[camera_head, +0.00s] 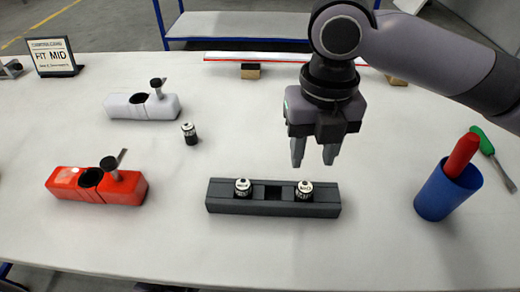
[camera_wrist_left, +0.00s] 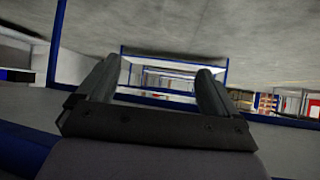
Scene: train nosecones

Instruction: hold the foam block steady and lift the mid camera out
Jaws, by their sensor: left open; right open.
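The dark foam block (camera_head: 228,206) lies on the table at front centre in the head view. Two small cameras with black bodies and pale tops stand in it, a left one (camera_head: 243,188) and a right one (camera_head: 304,191). Between them is an empty dark slot (camera_head: 272,193). A third similar camera (camera_head: 190,134) stands on the table, behind and left of the block. My right gripper (camera_head: 314,160) is open and empty, pointing down above and behind the block's right part, apart from it. My left gripper (camera_wrist_left: 155,80) shows only in the left wrist view, open with nothing between its fingers.
A red nosecone (camera_head: 65,188) and a white nosecone (camera_head: 125,106) lie left. A "FIT MID" sign (camera_head: 52,57) stands at the back left. A blue cup (camera_head: 445,192) holding a red-handled tool stands right, near a green-handled screwdriver (camera_head: 487,147). The table in front of the block is clear.

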